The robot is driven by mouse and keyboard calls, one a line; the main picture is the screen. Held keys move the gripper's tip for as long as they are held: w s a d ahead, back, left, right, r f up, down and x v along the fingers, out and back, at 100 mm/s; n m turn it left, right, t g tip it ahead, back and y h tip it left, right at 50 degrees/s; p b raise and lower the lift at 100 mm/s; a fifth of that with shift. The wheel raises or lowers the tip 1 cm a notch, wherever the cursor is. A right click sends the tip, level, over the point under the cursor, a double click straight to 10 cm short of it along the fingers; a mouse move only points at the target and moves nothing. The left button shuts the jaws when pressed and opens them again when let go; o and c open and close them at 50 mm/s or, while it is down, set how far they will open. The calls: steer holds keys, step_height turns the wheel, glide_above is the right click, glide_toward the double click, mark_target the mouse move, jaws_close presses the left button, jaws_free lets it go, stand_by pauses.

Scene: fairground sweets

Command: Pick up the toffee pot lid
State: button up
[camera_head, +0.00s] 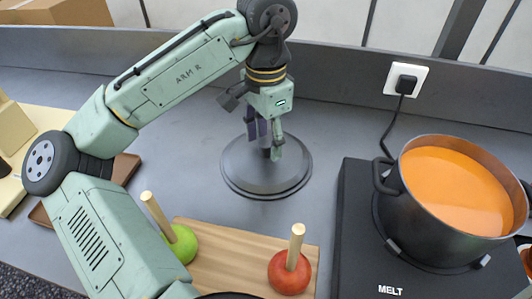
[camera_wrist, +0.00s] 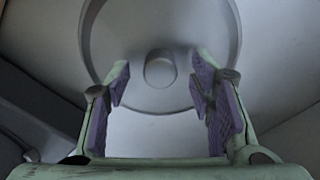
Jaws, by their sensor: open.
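The toffee pot lid (camera_head: 240,180) is a flat grey disc lying on the grey counter, left of the pot. In the wrist view the lid (camera_wrist: 120,55) fills the upper middle, with its round knob (camera_wrist: 160,68) at its centre. My gripper (camera_head: 265,150) points down over the lid, close to the knob, which it mostly hides in the head view. In the wrist view my gripper (camera_wrist: 160,85) is open, with its purple-padded fingers on the left and right of the knob. I cannot tell whether they are level with it.
A dark pot (camera_head: 430,220) of orange toffee stands on a black hotplate (camera_head: 352,240) at the right. A wooden board (camera_head: 225,245) with a green apple (camera_head: 180,243) and a red apple (camera_head: 289,275), both on sticks, lies in front. A wall socket (camera_head: 405,80) is behind.

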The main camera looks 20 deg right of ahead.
steer(key=shift+f, duration=0.7)
steer(key=shift+c, duration=0.4)
jaws_close()
